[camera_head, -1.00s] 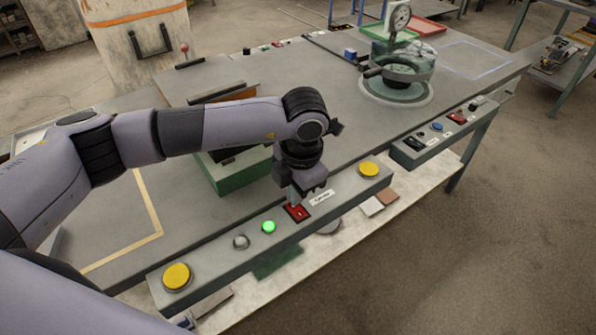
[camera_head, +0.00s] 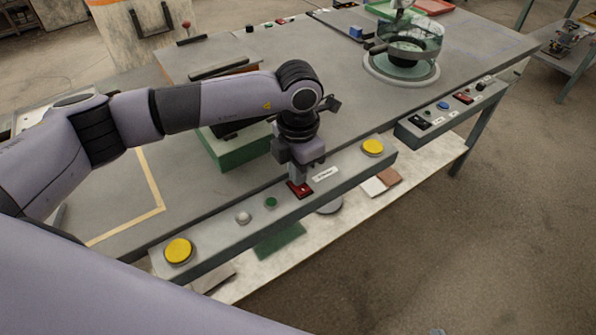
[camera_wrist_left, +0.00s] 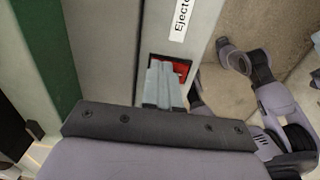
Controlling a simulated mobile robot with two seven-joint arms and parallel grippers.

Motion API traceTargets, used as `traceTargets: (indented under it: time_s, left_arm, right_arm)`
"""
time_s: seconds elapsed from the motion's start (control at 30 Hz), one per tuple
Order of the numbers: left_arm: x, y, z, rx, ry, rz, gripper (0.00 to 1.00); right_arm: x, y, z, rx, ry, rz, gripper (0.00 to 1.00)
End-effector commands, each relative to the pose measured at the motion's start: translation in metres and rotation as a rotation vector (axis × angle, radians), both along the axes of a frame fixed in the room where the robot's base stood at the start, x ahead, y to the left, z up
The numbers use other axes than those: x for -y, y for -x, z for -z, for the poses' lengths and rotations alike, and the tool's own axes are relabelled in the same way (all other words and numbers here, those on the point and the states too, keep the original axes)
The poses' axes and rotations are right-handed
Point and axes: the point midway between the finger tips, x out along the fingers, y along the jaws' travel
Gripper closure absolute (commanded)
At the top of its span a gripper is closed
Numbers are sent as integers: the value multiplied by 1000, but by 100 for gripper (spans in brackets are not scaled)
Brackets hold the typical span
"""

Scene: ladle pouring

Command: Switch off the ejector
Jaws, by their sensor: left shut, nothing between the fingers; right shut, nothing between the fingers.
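The red ejector switch (camera_head: 300,189) sits on the grey control panel beside a white label reading "Ejector". My left gripper (camera_head: 297,176) is shut and empty, pointing down with its fingertips at the switch. In the left wrist view the shut fingers (camera_wrist_left: 163,88) overlap the red switch (camera_wrist_left: 181,71) and hide part of it. I cannot tell whether they press it. The round green indicator (camera_head: 271,202) left of the switch is dark. My right arm shows at the right of the left wrist view, its small gripper end (camera_wrist_left: 226,48) away from the panel.
Yellow buttons (camera_head: 178,251) stand at both ends of the panel, with a grey knob (camera_head: 243,217) between. A green box (camera_head: 240,147) sits behind. A second panel (camera_head: 452,112) with switches is to the right. A bowl-like vessel (camera_head: 401,74) stands at the back.

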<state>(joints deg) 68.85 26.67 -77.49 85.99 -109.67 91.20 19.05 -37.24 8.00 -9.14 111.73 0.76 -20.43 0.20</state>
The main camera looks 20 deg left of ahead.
Motion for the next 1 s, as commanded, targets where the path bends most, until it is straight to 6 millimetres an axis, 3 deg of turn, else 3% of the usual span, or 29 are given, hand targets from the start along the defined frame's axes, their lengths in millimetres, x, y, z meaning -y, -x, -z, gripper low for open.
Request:
traceTargets:
  time_s: [0.07, 0.43, 0.77, 0.87, 1.0]
  left_arm:
    - [0, 4, 8, -9, -6, 0, 100]
    - [14, 14, 6, -15, 0, 5, 100]
    - [14, 15, 6, -16, -1, 5, 100]
    - [13, 13, 0, -14, -1, 4, 100]
    - [8, 6, -23, -7, -1, 1, 100]
  right_arm:
    - [0, 0, 0, 1, 0, 0, 100]
    - [0, 0, -2, 2, 0, -1, 100]
    - [0, -1, -2, 3, 0, -2, 100]
    - [0, -1, -6, 3, 1, -1, 100]
    - [0, -1, -16, 4, 2, -2, 100]
